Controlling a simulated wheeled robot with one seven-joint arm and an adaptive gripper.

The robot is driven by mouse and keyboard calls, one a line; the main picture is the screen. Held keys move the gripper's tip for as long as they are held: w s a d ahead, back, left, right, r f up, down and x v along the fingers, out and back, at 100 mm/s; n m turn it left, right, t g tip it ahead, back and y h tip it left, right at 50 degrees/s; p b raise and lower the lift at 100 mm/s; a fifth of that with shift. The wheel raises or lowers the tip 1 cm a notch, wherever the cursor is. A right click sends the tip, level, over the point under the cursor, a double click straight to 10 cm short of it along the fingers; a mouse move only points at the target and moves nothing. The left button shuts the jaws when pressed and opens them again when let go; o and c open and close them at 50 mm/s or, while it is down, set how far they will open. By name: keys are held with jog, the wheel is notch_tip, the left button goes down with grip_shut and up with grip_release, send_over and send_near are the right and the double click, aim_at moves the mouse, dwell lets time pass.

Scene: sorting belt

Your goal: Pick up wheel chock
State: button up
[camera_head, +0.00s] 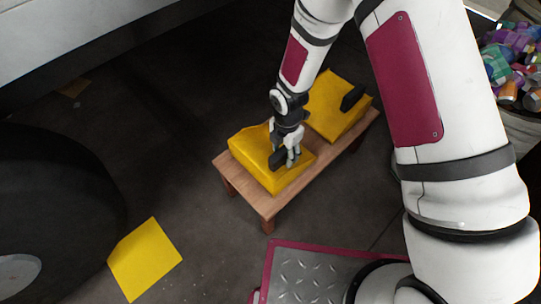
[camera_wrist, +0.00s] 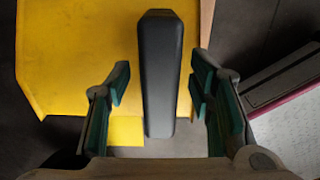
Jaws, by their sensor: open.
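Two yellow wheel chocks with black handles rest on a small wooden bench (camera_head: 268,207). My gripper (camera_head: 288,158) is at the nearer chock (camera_head: 250,150), around its black handle (camera_head: 275,159). In the wrist view the handle (camera_wrist: 161,75) stands between the open fingers of my gripper (camera_wrist: 158,90), with a gap on each side. The nearer chock's yellow top (camera_wrist: 80,60) fills the left of that view. The second chock (camera_head: 328,105) lies behind it on the bench, its handle (camera_head: 353,97) clear of my gripper.
A dark tyre (camera_head: 60,190) stands at the left, with a yellow piece (camera_head: 145,259) on the floor beside it. A bin of colourful items (camera_head: 518,60) is at the upper right. A light panel (camera_head: 90,35) overhangs the upper left. Floor between tyre and bench is clear.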

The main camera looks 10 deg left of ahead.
jog(key=shift+c, duration=0.5)
grip_shut()
jog(key=shift+r, duration=0.1)
